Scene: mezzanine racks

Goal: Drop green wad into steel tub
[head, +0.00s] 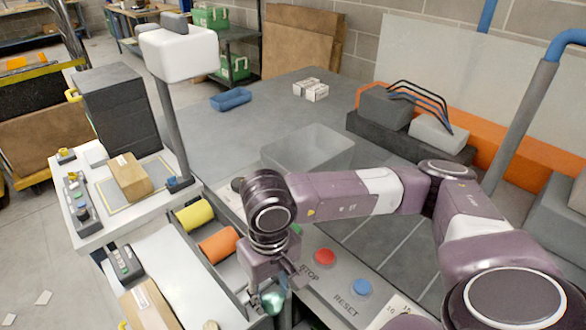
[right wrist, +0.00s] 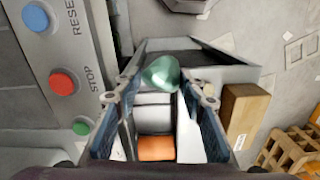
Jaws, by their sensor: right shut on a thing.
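The green wad (head: 273,302) is a small glossy crumple held at the tips of my right gripper (head: 270,284), low in the middle of the head view. In the right wrist view the wad (right wrist: 160,73) sits between the ends of the fingers, above a grey trough (right wrist: 225,72). My right gripper is shut on it. A pale grey open tub (head: 310,150) stands on the grey table behind my right arm; I take it for the steel tub, though its material is hard to tell. The wad is in front of the tub and well apart from it. My left gripper is not in view.
A yellow roll (head: 195,215) and an orange roll (head: 218,245) lie in the trough beside the gripper. The control panel has a red STOP button (head: 325,257) and a blue RESET button (head: 362,287). A blue tray (head: 230,100) and white boxes (head: 311,89) stand farther back.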

